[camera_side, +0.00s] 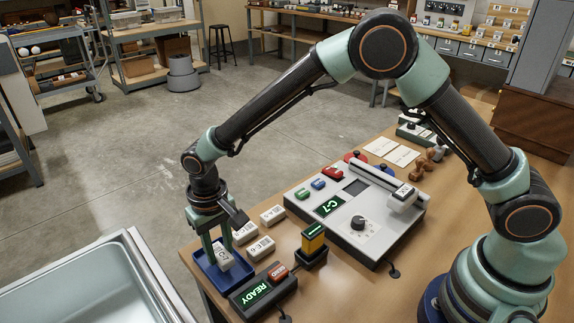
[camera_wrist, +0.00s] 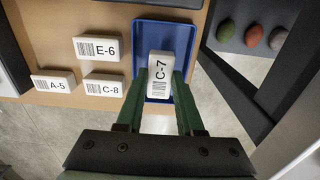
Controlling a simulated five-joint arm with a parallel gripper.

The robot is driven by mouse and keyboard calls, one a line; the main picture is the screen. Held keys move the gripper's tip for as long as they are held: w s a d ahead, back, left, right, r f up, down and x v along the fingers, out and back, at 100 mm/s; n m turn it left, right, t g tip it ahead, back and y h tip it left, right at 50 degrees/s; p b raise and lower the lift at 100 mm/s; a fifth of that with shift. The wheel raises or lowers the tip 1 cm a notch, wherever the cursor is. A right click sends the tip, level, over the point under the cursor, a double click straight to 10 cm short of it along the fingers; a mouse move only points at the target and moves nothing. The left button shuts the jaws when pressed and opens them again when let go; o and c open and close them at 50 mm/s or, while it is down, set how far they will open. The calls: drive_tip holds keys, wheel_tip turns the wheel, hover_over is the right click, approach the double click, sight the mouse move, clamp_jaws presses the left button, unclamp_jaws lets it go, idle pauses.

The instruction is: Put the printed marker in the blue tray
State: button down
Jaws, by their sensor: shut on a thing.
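The white printed marker with C-7 and a barcode (camera_wrist: 158,68) is between the green fingers of my gripper (camera_wrist: 160,84), which is shut on it. In the side view the marker (camera_side: 223,258) is tilted inside the outline of the blue tray (camera_side: 206,276), with my gripper (camera_side: 222,250) reaching down from above. The blue tray also shows around the marker in the wrist view (camera_wrist: 188,38). I cannot tell whether the marker touches the tray floor. A large console (camera_side: 372,243) shows C-7 on its green screen.
Other white markers, E-6 (camera_wrist: 97,47), C-8 (camera_wrist: 103,85) and A-5 (camera_wrist: 53,85), lie beside the tray. A metal basin (camera_side: 95,290) lies off the table's left edge.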

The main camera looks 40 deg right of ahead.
sight(220, 253)
drive_tip(key=shift+f, duration=0.95)
drive_tip(key=c, duration=0.8)
unclamp_jaws()
drive_tip(key=shift+f, duration=0.15)
drive_tip(key=d+r+t, duration=0.1)
drive_tip(key=d+r, duration=0.2)
drive_tip(key=r, duration=0.6)
drive_tip(key=d+r, duration=0.3)
drive_tip(key=r, duration=0.6)
drive_tip(key=s+d+r+t, duration=0.1)
drive_tip(key=s+d+r, duration=0.1)
drive_tip(key=s+d, duration=0.2)
drive_tip(key=s+d+r+t, duration=0.2)
drive_tip(key=s+d, duration=0.2)
drive_tip(key=d, duration=0.4)
drive_tip(key=s+d+r+t, duration=0.1)
drive_tip(key=s+d, duration=0.3)
drive_tip(key=d, duration=0.2)
drive_tip(key=shift+s+d+r+t, duration=0.25)
drive_tip(key=shift+s+r+t, duration=0.05)
drive_tip(key=shift+s+r, duration=0.1)
